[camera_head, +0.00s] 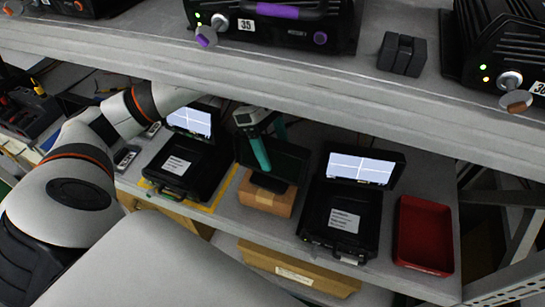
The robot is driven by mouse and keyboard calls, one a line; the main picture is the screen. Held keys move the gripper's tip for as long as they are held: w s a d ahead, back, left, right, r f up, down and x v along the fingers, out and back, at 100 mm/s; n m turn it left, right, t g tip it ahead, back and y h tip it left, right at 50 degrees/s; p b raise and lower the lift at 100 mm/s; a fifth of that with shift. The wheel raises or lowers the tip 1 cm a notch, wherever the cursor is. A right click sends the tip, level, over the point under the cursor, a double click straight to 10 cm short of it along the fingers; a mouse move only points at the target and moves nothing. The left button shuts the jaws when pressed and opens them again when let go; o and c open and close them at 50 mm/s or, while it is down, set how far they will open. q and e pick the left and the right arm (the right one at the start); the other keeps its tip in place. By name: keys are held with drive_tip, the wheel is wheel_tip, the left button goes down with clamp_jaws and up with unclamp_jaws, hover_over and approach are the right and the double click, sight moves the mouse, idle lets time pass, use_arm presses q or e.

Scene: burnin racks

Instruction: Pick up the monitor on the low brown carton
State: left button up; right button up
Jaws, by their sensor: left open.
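The monitor (290,163) is a dark, flat panel on a small dark foot. It stands upright on the low brown carton (264,197), in the middle of the lower shelf. My left gripper (271,148) comes down from above with its two teal fingers apart. One finger passes in front of the panel's left part. The other shows at its top edge, its lower end hidden behind the panel. I cannot tell whether either finger touches the monitor. My right gripper is out of view.
Open black cases with lit screens stand left (183,163) and right (343,215) of the carton. A red tray (424,236) lies farther right. Another brown carton (295,270) sits below.

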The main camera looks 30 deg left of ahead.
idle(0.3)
use_arm(q)
clamp_jaws()
idle(0.3)
idle(0.4)
